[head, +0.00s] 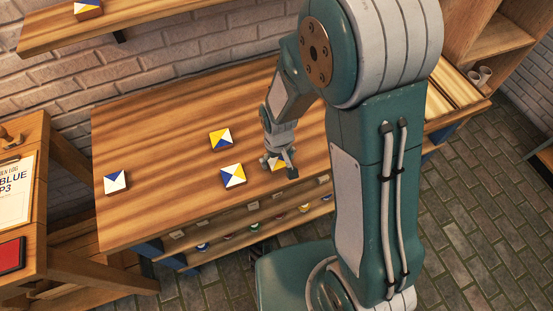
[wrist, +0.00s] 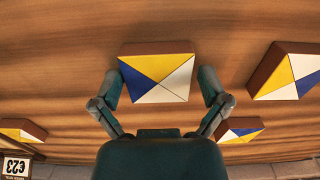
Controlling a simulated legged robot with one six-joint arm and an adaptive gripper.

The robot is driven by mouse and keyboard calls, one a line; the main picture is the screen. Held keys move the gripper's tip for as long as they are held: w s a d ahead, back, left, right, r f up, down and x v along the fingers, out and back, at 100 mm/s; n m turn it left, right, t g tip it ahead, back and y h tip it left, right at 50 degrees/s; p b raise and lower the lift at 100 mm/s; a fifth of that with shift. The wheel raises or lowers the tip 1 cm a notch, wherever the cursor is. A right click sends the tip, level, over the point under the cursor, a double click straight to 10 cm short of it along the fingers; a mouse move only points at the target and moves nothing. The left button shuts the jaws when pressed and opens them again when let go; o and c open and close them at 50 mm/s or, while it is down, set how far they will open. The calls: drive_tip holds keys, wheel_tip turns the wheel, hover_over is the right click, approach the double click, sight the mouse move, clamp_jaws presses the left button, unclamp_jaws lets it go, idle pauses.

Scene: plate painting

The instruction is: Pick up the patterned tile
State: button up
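In the wrist view a square patterned tile (wrist: 158,62) with yellow, blue and white triangles and a brown side lies on the wooden table. My gripper (wrist: 160,80) is open, with one finger at each side of this tile; I cannot tell whether they touch it. In the head view my gripper (head: 280,166) is low over the table near its front edge and hides most of the tile. Other patterned tiles lie to its left: yellow, white and blue (head: 220,139), another of those colours (head: 232,176), and a blue and white one (head: 116,181).
The wooden table (head: 150,140) is otherwise largely clear. Small coloured items stand on a shelf below its front. A wall shelf (head: 130,17) holds another tile. A side stand with a clipboard (head: 14,190) is at left.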

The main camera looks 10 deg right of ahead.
drive_tip(key=shift+d, duration=0.2)
drive_tip(key=c, duration=0.6)
drive_tip(key=shift+o, duration=0.2)
drive_tip(key=shift+a+r, duration=0.1)
